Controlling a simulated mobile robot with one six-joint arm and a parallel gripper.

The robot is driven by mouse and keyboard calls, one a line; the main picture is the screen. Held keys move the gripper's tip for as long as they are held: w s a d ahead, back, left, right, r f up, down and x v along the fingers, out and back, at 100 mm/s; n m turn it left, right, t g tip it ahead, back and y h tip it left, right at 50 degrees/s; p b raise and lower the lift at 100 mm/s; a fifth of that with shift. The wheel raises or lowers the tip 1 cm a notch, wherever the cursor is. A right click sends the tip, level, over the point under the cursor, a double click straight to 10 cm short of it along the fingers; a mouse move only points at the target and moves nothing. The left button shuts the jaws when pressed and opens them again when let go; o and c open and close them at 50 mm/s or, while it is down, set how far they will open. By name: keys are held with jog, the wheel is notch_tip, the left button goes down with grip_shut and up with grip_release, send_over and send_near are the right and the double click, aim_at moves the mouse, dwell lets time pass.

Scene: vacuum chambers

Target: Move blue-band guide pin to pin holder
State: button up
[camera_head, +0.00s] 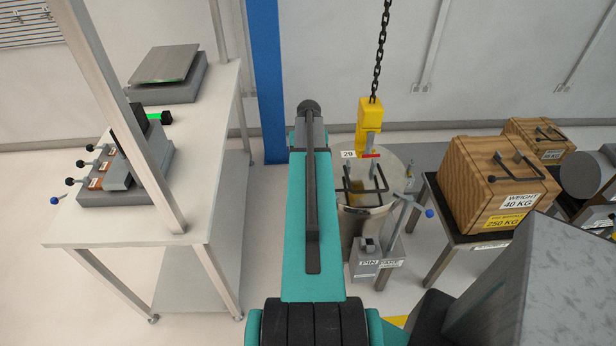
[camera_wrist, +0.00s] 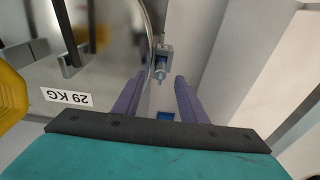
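My gripper (camera_wrist: 158,98) is open in the wrist view, with two purple-grey fingers apart and nothing held between them. A small pale blue-grey pin (camera_wrist: 161,73) shows beyond the fingers, in a grey bracket (camera_wrist: 165,50) beside the vessel's rim. It may be the blue-band guide pin, but I cannot make out a band. In the head view my arm hides my fingers and that bracket. A grey block with a PIN label (camera_head: 368,262), which looks like the pin holder, stands low in front of the steel vessel (camera_head: 362,222).
A yellow hoist hook (camera_head: 370,118) on a chain hangs over the vessel, right of my arm. A blue-knobbed handle (camera_head: 429,213) and wooden weight crates (camera_head: 495,185) stand right. A white table (camera_head: 200,180) stands left.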

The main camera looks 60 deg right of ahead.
jog(key=shift+d+f, duration=0.1)
jog(key=shift+f, duration=1)
jog(key=shift+c, duration=0.4)
grip_shut()
dwell(0.6)
